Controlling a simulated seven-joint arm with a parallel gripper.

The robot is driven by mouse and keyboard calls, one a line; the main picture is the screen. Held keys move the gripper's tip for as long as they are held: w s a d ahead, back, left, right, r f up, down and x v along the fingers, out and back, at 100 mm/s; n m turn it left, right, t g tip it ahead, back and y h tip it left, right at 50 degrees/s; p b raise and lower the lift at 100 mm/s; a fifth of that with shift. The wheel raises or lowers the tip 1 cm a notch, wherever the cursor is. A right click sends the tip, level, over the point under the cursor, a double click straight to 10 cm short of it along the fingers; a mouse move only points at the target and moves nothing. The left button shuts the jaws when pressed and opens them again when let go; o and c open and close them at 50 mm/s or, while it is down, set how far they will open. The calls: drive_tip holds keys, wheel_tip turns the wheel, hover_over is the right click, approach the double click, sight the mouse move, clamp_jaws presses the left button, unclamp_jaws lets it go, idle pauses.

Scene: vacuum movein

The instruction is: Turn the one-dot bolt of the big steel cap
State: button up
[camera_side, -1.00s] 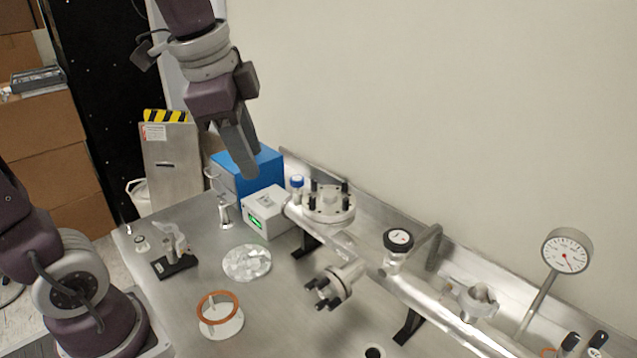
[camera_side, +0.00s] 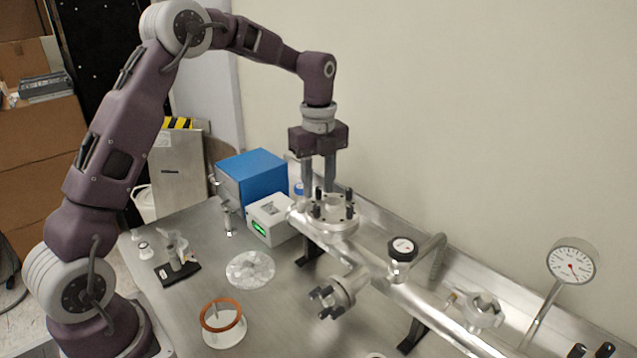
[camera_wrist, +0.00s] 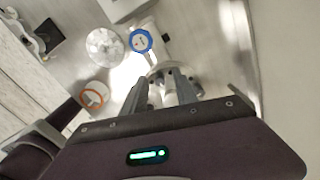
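The big steel cap (camera_side: 322,222) is a round flange on top of the steel pipe, with several upright black bolts around its face. My gripper (camera_side: 319,188) points straight down over the back part of this cap, its two grey fingers apart near the bolt tops. Part of the cap's pale face (camera_wrist: 160,70) shows in the wrist view beyond the fingers. I cannot tell whether a bolt stands between the fingers or whether they touch one. Dot marks are too small to read, so I cannot tell which bolt has one dot.
A blue-topped knob (camera_wrist: 141,40) stands close beside the cap. A white box (camera_side: 270,222) and a blue box (camera_side: 252,178) stand to its left. An orange ring (camera_side: 206,324) is at the front.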

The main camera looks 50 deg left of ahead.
clamp_jaws()
